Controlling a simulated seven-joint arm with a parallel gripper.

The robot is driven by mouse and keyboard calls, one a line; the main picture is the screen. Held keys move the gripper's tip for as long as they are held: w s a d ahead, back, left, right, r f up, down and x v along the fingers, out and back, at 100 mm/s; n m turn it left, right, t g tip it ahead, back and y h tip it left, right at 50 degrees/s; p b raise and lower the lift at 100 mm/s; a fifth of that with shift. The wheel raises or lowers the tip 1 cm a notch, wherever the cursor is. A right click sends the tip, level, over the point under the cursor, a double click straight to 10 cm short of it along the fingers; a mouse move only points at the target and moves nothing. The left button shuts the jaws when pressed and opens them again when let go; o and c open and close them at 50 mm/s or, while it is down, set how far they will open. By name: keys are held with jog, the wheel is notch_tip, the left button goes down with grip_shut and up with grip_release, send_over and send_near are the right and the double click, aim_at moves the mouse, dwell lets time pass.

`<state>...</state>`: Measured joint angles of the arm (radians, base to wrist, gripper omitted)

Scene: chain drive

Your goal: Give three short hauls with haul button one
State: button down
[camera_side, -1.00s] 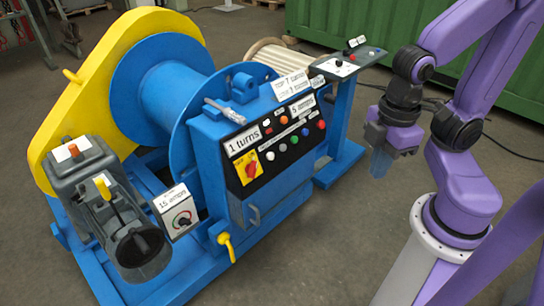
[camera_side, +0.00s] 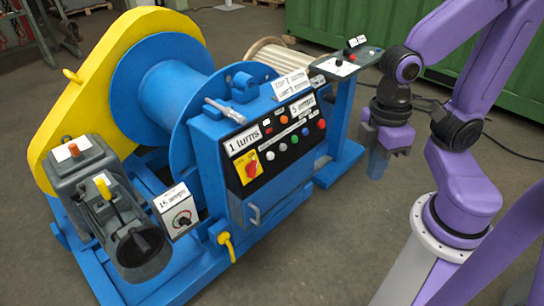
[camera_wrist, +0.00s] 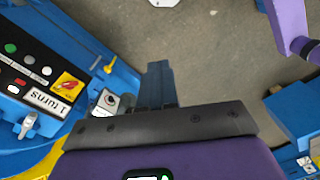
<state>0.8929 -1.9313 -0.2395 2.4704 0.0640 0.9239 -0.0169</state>
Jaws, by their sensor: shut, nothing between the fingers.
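The blue winch (camera_side: 215,150) has a black control panel (camera_side: 262,182) with a row of round buttons: two white ones (camera_side: 276,152), a green one (camera_side: 294,139), a blue one (camera_side: 305,131) and a red-orange one (camera_side: 321,124). Their captions are too small to read, so I cannot tell which is haul button one. A sign (camera_side: 243,140) reads "1 turns". Part of the panel shows at the left of the wrist view, with a green button (camera_wrist: 10,48). My gripper (camera_side: 376,172) is shut and empty, pointing down, right of the panel and apart from it. Its fingers show in the wrist view (camera_wrist: 157,85).
A yellow-red rotary switch (camera_side: 247,170) and a "15 amps" dial box (camera_side: 180,213) sit at the left. A yellow lever (camera_side: 227,244) juts out below.

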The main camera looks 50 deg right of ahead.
aim_at(271, 156)
jog(key=w+a+f+m+g+y, duration=0.1)
jog(key=w+f+m+g+y, duration=0.1)
jog(key=w+f+m+y, duration=0.55)
jog(key=w+a+f+m+g+y, duration=0.15)
jog(key=w+f+m, duration=0.25)
jog(key=w+m, duration=0.7)
jog(key=w+d+f+m+t, duration=0.6)
jog(key=w+d+f, duration=0.1)
jog(key=d, duration=0.3)
jog(key=w+d+f+m+t+y, duration=0.1)
jog(key=w+d+f+m+t, duration=0.5)
jog(key=d+f, duration=0.4)
jog(key=shift+w+d+f+m+t, duration=0.2)
jog(key=shift+w+d+m+t, duration=0.25)
jog(key=shift+m, duration=0.2)
jog(key=w+f, duration=0.4)
jog(key=w, duration=0.3)
jog(key=shift+w, duration=0.4)
jog(key=shift+w+f, duration=0.15)
jog(key=shift+w, duration=0.2)
